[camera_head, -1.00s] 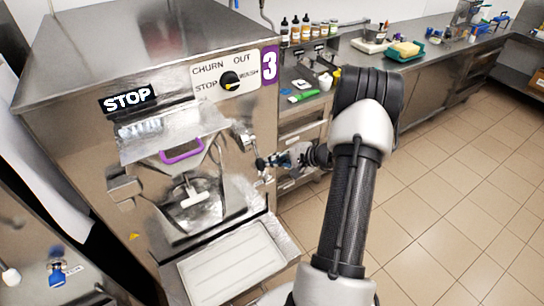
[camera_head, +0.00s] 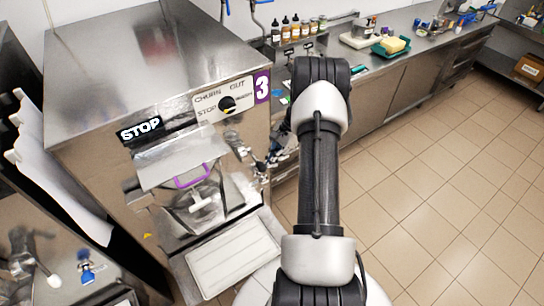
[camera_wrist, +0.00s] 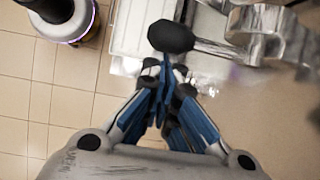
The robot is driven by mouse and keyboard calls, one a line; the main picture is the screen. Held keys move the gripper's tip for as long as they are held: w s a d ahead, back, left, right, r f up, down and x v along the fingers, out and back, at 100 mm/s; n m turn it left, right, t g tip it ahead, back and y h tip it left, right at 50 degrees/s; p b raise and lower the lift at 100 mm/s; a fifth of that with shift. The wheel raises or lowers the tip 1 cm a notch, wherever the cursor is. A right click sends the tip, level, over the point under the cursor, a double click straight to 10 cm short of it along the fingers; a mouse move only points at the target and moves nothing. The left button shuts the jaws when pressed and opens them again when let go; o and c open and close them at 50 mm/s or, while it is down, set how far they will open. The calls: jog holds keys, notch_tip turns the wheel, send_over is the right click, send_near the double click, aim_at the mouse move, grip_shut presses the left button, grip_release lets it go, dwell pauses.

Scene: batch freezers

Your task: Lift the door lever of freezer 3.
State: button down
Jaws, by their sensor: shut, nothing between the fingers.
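Freezer 3 (camera_head: 110,110) is a steel box with a purple "3" label and a STOP display. Its hatch door has a purple handle (camera_head: 193,176). The door lever shows at the right of the hatch in the head view (camera_head: 243,152). In the wrist view the lever is a metal rod with a black knob (camera_wrist: 171,36). My gripper (camera_wrist: 164,70) is shut and empty, its blue-and-black fingertips right by the knob; I cannot tell whether they touch. In the head view my gripper is mostly hidden behind my arm, close to the freezer's right front edge.
A white tray (camera_head: 233,258) juts out below the hatch. Another machine stands at the lower left. The tiled floor (camera_head: 450,200) at right is clear.

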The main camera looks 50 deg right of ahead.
jog(key=r+g, duration=0.2)
jog(key=shift+w+r+m+g+y, duration=0.25)
jog(key=shift+r+m+g+y, duration=0.05)
jog(key=shift+m+y, duration=0.1)
jog(key=shift+w+d+f+b, duration=0.15)
jog(key=shift+w+f+b, duration=0.1)
jog(key=shift+w+b, duration=0.55)
jog(key=shift+s, duration=0.1)
jog(key=shift+f, duration=0.1)
